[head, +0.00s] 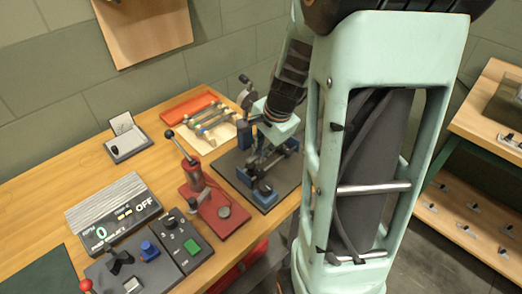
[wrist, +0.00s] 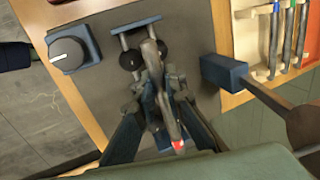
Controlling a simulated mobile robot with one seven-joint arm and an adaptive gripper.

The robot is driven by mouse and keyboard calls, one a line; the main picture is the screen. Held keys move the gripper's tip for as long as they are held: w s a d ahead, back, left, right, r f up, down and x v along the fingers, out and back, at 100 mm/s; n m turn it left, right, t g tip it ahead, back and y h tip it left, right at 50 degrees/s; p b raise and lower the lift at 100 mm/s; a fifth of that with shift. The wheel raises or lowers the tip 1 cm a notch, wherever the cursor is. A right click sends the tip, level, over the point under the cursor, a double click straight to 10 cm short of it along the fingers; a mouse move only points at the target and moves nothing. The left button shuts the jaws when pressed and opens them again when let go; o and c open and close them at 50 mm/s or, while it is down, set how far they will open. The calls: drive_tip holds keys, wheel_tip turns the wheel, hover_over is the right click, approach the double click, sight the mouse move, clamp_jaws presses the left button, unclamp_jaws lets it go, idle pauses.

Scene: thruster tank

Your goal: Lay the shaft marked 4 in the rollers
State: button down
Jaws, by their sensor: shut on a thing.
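My gripper (wrist: 158,98) is shut on a grey shaft (wrist: 168,115) with a red end, seen in the wrist view. The shaft's red end points toward the wrist camera; its far end is close to the dark rollers (wrist: 130,60). I cannot read a number on it. I cannot tell whether the shaft touches the rollers. In the head view my gripper (head: 264,140) is over the roller stand (head: 266,188), which sits on a dark plate. My gripper and arm hide part of the stand and the shaft.
A pale tray (head: 228,137) holds several other shafts behind the stand. A red press (head: 205,198) stands close to the left of the stand. A blue block (wrist: 225,72) and a round knob (wrist: 70,50) flank the rollers. A display reading OFF (head: 118,222) is at left.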

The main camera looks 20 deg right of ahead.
drive_tip(key=shift+f+b, duration=1.4)
drive_tip(key=shift+f, duration=0.55)
drive_tip(key=shift+a, duration=0.1)
drive_tip(key=c, duration=1.9)
unclamp_jaws()
drive_tip(key=shift+a, duration=0.1)
drive_tip(key=shift+c, duration=0.2)
drive_tip(key=v, duration=1.2)
drive_tip(key=shift+d, duration=0.35)
drive_tip(key=shift+d, duration=0.1)
